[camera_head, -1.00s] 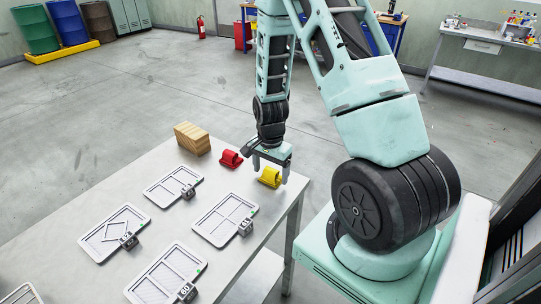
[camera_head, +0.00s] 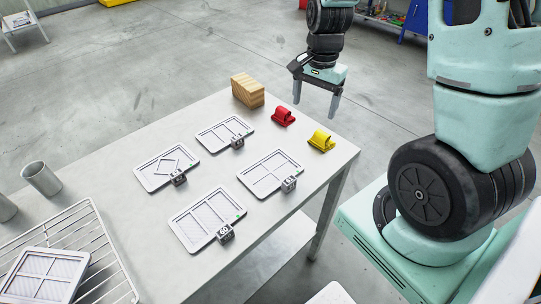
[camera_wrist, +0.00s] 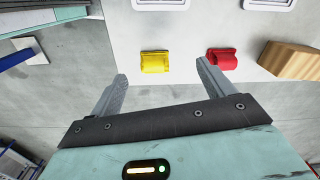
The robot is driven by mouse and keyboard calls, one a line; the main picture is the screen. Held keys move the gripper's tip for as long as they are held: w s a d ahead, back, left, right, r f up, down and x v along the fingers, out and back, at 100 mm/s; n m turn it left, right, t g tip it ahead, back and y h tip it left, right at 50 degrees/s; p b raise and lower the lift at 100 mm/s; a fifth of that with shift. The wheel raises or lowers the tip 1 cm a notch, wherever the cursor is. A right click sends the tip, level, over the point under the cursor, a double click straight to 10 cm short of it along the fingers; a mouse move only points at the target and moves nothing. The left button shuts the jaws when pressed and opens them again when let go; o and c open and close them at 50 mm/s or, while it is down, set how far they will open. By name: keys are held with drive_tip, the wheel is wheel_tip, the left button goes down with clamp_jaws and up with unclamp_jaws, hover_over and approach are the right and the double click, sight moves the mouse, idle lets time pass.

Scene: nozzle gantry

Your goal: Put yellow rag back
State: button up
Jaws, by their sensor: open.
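The yellow rag (camera_head: 321,141) lies folded on the grey table near its right corner; it also shows in the wrist view (camera_wrist: 155,62). A red rag (camera_head: 283,117) lies to its left and farther back, and shows in the wrist view (camera_wrist: 222,59). My gripper (camera_head: 315,108) is open and empty, raised above and beyond the table's far edge, apart from both rags. In the wrist view the fingers (camera_wrist: 162,80) point toward the table, with the yellow rag between and beyond their tips.
A wooden block (camera_head: 248,90) stands at the table's far edge, beside the red rag. Several framed trays with number tags, such as this one (camera_head: 208,217), lie across the table. A wire rack (camera_head: 110,250) and metal cups (camera_head: 41,178) are at the left.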

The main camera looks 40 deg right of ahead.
drive_tip(key=s+a+r+n, duration=0.1)
drive_tip(key=a+r+n, duration=0.1)
drive_tip(key=a+n, duration=0.35)
drive_tip(key=s+a+r+n, duration=0.1)
drive_tip(key=a+r+n, duration=0.1)
drive_tip(key=a, duration=0.7)
drive_tip(key=s+a+r+n, duration=0.3)
drive_tip(key=s+a+n, duration=1.1)
drive_tip(key=s, duration=0.1)
drive_tip(key=shift+s, duration=0.25)
drive_tip(key=shift+n, duration=0.25)
